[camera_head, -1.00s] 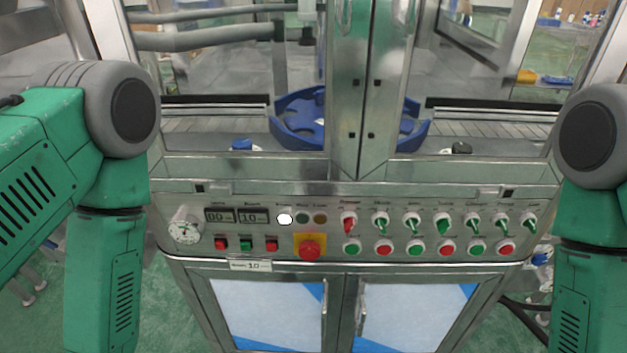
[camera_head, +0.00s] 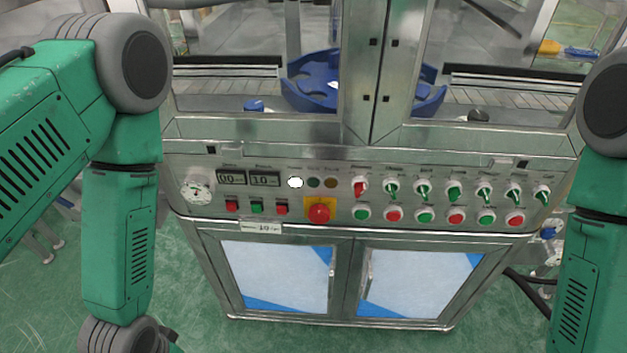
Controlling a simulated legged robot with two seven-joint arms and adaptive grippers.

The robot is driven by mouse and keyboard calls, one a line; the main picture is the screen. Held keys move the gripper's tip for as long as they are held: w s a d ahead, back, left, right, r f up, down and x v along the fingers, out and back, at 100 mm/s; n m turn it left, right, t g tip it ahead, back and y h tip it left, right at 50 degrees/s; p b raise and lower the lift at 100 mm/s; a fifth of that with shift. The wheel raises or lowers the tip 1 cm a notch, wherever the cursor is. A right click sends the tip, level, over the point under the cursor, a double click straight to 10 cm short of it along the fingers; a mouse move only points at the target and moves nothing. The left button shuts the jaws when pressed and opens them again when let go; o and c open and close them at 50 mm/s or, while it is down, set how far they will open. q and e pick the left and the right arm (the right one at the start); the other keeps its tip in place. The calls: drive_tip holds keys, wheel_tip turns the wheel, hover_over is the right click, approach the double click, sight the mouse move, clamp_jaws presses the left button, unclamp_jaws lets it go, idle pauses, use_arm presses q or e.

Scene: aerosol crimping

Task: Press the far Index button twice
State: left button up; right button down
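The control panel (camera_head: 330,230) on the front of the steel machine faces me. A row of knob switches runs along its right half, the leftmost one red (camera_head: 360,187) and the others green. Below them is a row of alternating green and red round buttons, from a green one (camera_head: 362,213) to a red one at the far right (camera_head: 515,219). The labels are too small to read, so I cannot tell which button is Index. Both my arms show at the sides, in front of the panel's ends. Neither gripper is in view.
A red emergency-stop button (camera_head: 319,212) on a yellow plate sits mid-panel. Left of it are two numeric displays (camera_head: 248,178), small square buttons (camera_head: 257,207) and a gauge (camera_head: 196,191). A blue rotary piece (camera_head: 314,84) is behind the glass. Cabinet doors (camera_head: 275,275) are below.

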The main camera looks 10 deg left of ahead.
sight(486, 220)
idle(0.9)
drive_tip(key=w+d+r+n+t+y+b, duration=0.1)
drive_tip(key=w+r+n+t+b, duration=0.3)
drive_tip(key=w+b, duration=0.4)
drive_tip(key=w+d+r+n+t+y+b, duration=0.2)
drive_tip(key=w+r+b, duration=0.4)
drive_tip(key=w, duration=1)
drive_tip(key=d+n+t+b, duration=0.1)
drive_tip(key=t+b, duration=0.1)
drive_tip(key=b, duration=0.1)
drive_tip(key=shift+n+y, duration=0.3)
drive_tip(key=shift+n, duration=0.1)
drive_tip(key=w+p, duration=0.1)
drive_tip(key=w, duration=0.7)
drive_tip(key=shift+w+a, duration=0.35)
